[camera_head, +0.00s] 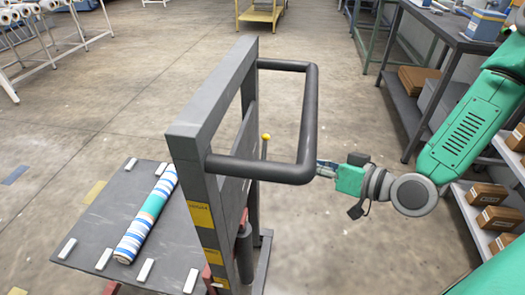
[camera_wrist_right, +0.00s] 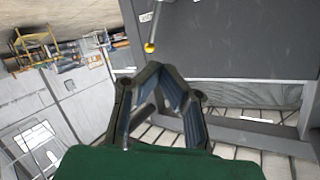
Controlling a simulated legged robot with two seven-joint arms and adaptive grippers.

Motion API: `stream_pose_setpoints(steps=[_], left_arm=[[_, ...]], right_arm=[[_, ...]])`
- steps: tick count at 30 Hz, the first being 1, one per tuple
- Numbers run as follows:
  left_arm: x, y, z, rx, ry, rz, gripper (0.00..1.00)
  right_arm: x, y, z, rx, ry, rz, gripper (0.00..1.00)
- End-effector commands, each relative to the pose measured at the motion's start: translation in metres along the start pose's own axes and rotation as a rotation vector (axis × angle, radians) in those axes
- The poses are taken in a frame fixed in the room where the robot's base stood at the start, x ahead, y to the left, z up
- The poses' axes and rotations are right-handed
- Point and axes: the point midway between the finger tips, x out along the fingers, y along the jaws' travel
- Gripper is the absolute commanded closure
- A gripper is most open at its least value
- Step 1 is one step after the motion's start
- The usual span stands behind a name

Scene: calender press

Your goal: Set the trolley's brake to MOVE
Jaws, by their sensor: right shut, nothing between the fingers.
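The trolley (camera_head: 186,143) is a dark grey frame with a looped push handle (camera_head: 309,115) and a flat bed. Its brake lever is a thin rod topped by a yellow ball knob (camera_head: 266,137), seen upright through the handle loop. In the right wrist view the yellow knob (camera_wrist_right: 150,47) appears just beyond my fingertips, apart from them. My right gripper (camera_head: 322,168) is right of the handle's outer bar in the head view; I cannot tell if they touch. In the wrist view the right gripper (camera_wrist_right: 158,70) has its fingertips together, empty. The brake's markings are not readable. My left gripper is out of view.
A striped roll (camera_head: 147,215) lies on the trolley bed (camera_head: 85,215) among small white blocks. A shelving bench (camera_head: 440,32) with boxes stands at the right. Racks with white rolls (camera_head: 45,30) are at the back left. The floor behind the trolley is clear.

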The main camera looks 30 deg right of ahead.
Motion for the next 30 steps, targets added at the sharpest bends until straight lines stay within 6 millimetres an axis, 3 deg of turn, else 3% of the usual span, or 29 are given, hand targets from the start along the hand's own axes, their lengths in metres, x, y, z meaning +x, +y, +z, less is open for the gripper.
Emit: stream_pose_setpoints(steps=[3, 12, 18, 30], left_arm=[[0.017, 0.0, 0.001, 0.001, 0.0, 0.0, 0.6], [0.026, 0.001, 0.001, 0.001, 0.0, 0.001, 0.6], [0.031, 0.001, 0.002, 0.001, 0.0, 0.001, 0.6], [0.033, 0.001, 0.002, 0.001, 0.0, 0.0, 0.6]], right_arm=[[0.021, 0.006, 0.005, 0.0, 0.001, -0.003, 1.0], [0.085, 0.005, 0.004, 0.0, -0.002, 0.0, 1.0], [0.116, 0.001, 0.003, -0.002, -0.003, 0.002, 1.0], [0.129, 0.006, 0.002, 0.005, -0.001, 0.002, 1.0]])
